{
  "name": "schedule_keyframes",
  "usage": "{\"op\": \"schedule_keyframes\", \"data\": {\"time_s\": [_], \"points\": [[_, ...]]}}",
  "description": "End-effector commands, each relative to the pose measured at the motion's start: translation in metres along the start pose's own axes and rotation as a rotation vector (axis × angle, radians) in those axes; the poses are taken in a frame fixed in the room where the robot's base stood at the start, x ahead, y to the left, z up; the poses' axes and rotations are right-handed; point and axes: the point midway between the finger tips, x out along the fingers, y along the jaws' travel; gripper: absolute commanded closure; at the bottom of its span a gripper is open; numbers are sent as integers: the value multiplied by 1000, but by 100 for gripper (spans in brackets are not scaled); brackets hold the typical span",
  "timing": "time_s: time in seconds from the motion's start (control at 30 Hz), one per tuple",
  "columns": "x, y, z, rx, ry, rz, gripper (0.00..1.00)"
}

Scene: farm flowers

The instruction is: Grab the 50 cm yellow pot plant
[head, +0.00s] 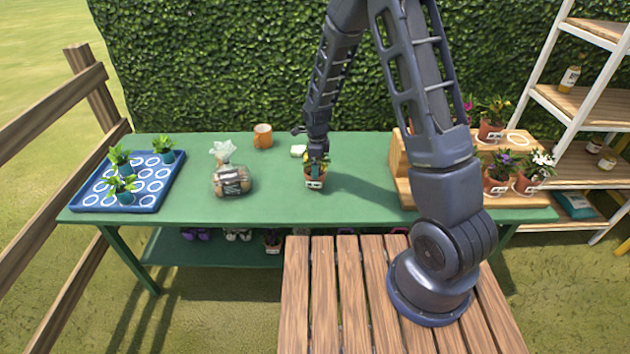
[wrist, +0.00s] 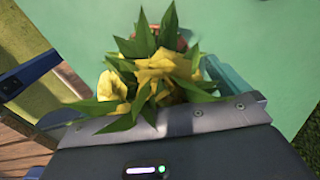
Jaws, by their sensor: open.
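A yellow-flowered plant (wrist: 155,75) with pointed green leaves fills the middle of the wrist view, close in front of my gripper. In the head view its terracotta pot (head: 314,182) stands upright on the green table, with a white label on its front. My gripper (head: 317,158) points down at the plant from above and is open. Leaves and petals overlap the gripper's edge in the wrist view, and the foliage hides most of the pot there. I cannot tell whether the fingers touch the pot.
A bag of brown produce (head: 232,181), an orange mug (head: 263,136) and a small white item (head: 298,151) are on the table. A blue tray (head: 147,201) with seedlings lies left. Potted flowers stand on a wooden stand (head: 401,170) at right.

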Motion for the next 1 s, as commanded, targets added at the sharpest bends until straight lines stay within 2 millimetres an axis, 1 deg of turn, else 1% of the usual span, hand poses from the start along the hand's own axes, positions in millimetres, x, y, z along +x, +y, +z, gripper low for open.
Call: {"op": "schedule_keyframes", "data": {"time_s": [0.03, 0.1, 0.27, 0.37, 0.7, 0.8, 1.0], "points": [[5, 0, 0, 0, 1, 2, 0], [9, 0, 0, 0, 0, 1, 0], [13, 0, 1, -1, -1, 0, 0], [19, 1, 2, -2, 0, 2, 0], [58, 3, 7, -1, 0, 2, 0], [63, 3, 7, -1, 0, 1, 0], [63, 3, 7, -1, -1, 0, 0]]}}
